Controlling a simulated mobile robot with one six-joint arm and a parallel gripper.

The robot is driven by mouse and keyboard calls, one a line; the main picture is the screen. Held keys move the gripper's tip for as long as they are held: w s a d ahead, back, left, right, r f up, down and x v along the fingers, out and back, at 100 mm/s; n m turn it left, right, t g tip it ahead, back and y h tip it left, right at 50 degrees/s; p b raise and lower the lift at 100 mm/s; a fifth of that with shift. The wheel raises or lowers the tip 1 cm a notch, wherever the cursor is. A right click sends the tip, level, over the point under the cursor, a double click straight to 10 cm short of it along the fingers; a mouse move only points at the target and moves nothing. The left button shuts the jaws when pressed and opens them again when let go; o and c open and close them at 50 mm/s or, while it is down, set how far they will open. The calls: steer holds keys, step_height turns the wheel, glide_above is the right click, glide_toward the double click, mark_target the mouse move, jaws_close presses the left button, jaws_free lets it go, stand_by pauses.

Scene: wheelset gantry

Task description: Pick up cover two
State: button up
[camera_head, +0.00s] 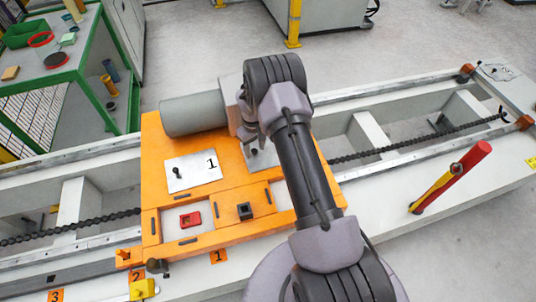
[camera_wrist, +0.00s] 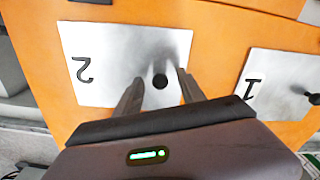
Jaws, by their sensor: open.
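Cover two (camera_wrist: 120,50) is a pale metal plate marked 2 with a dark round knob (camera_wrist: 160,81), lying on the orange platform in the wrist view. In the camera_head view only part of cover two (camera_head: 262,156) shows beside my arm. My gripper (camera_wrist: 160,88) is open and empty over this plate. Its two fingers appear on either side of the knob; I cannot tell how far above the plate the tips are. Cover one (camera_wrist: 282,80), with a black knob, lies to the right in the wrist view; it also shows left of my arm in the camera_head view (camera_head: 193,171).
The orange platform (camera_head: 172,145) sits on a rail gantry and has recesses holding a red square part (camera_head: 190,219) and a dark block (camera_head: 245,211). A grey cylinder (camera_head: 194,114) lies at its back. A red-yellow lever (camera_head: 450,178) stands right. A green table (camera_head: 62,70) is far left.

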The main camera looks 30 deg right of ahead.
steer(key=shift+f, duration=0.1)
jaws_close()
